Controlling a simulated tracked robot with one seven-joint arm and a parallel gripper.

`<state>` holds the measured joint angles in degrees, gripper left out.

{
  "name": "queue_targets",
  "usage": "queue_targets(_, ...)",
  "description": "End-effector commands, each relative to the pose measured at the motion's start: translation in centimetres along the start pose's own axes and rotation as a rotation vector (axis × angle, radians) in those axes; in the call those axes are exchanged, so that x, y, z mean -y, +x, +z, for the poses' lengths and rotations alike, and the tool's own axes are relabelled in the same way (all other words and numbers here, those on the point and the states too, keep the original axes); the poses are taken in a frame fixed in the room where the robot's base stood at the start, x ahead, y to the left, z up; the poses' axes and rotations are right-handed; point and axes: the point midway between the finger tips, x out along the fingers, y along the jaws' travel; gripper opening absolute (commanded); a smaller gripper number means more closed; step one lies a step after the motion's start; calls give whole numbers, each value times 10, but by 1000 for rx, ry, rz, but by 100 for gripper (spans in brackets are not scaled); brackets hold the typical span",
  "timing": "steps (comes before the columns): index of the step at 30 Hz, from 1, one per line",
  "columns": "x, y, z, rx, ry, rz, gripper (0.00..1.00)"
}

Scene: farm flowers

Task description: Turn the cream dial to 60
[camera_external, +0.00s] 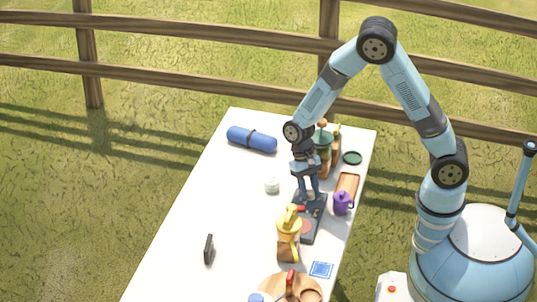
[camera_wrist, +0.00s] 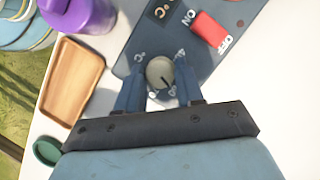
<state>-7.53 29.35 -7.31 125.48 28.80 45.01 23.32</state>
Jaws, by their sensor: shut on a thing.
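The cream dial (camera_wrist: 158,72) is a round knob with a short dark pointer mark, set on a dark blue-grey panel (camera_wrist: 145,30). White markings surround it, partly hidden by my fingers and too small to read surely. My gripper (camera_wrist: 160,84) comes down over the panel with one finger on each side of the dial, shut on it. In the external view my gripper (camera_external: 309,192) is at the far end of the panel (camera_external: 307,237), and the dial is hidden there.
A red switch (camera_wrist: 210,29) marked ON and OFF is on the same panel. A purple mug (camera_external: 343,203) and a wooden tray (camera_wrist: 71,81) are beside it. A yellow-topped object (camera_external: 289,222) stands by the panel's near end. A small white jar (camera_external: 272,186) is left; the table's left is mostly clear.

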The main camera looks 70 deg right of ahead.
Motion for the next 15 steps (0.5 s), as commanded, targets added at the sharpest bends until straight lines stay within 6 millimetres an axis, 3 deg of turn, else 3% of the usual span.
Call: queue_targets(15,0,0,0,-2,133,-56,6)
